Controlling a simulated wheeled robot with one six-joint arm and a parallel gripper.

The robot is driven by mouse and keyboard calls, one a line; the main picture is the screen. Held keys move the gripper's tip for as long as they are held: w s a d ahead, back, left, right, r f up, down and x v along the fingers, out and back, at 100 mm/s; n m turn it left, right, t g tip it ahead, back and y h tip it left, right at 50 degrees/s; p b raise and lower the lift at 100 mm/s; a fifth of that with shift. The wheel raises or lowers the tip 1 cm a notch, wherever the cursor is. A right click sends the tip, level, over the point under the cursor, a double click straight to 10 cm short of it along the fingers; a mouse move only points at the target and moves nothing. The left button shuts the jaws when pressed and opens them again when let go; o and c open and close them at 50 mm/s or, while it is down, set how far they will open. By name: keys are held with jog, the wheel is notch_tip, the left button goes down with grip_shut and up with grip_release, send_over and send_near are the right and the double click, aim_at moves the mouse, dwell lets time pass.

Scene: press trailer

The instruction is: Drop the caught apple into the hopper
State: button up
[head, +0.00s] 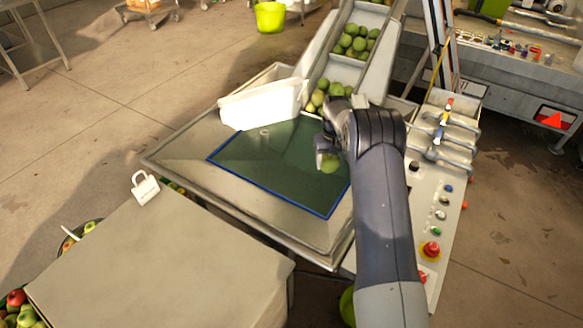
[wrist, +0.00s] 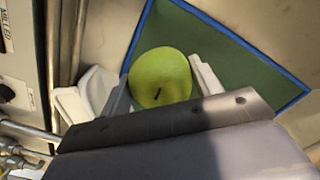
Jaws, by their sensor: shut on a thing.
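A green apple (wrist: 160,77) sits between the two fingers of my gripper (wrist: 163,88) in the wrist view, its stem facing the camera. In the head view the apple (head: 329,164) shows below my gripper (head: 322,158), over the right part of a dark green mat with a blue border (head: 265,165). My gripper is shut on it, and the arm hides part of it. A pale sloped chute (head: 345,70) holding several green apples rises behind my gripper. I cannot tell for sure which part is the hopper.
A white open box-like part (head: 262,104) stands at the mat's back left edge. A control panel (head: 425,215) with buttons and metal handles is right of my arm. A grey table (head: 150,265) with a small white tag is front left. A lime bucket (head: 270,17) stands behind.

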jog(key=shift+f+b, duration=1.2)
jog(key=shift+f, duration=1.65)
jog(key=o, duration=1.2)
jog(key=shift+c, duration=0.2)
notch_tip(320, 180, up, 11)
jog(key=shift+f+b, duration=0.1)
jog(key=shift+b, duration=0.55)
jog(key=shift+f, duration=0.1)
